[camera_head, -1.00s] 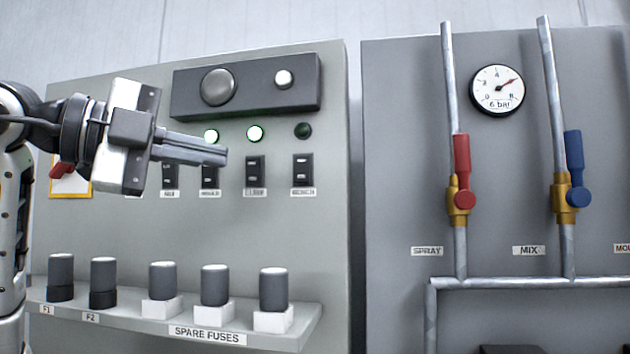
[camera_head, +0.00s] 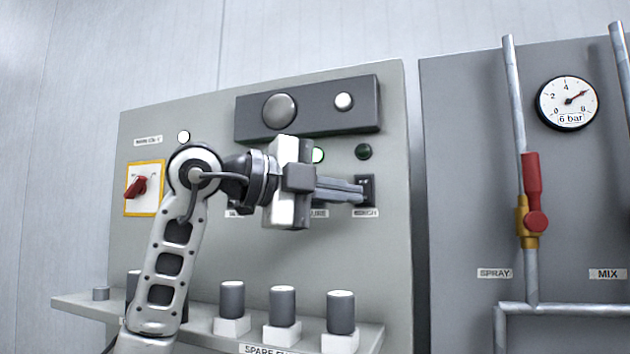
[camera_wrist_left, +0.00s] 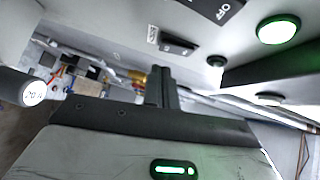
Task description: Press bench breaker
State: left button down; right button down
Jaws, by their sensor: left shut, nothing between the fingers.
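The rightmost breaker (camera_head: 366,186) is a black rocker switch on the grey panel, with a small label (camera_head: 365,213) under it that looks like BENCH. The lamp (camera_head: 363,152) above it is dark green and unlit. My left gripper (camera_head: 360,193) is shut and empty, its fingertips at this breaker and covering part of it. I cannot tell whether they touch. In the left wrist view the shut fingers (camera_wrist_left: 162,85) point toward a black breaker (camera_wrist_left: 178,45). The other breakers are mostly hidden behind my gripper. My right gripper is not in view.
A lit green lamp (camera_head: 318,155) is left of the dark one. A dark box (camera_head: 335,108) with a large round button sits above. The fuse shelf (camera_head: 75,302) juts out below. A red rotary switch (camera_head: 137,187) is at left, and a red-handled valve (camera_head: 532,190) at right.

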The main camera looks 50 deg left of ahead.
pick_arm(q)
jog(key=shift+w+a+f, duration=0.15)
jog(key=shift+w+a, duration=0.35)
jog(key=shift+w, duration=0.35)
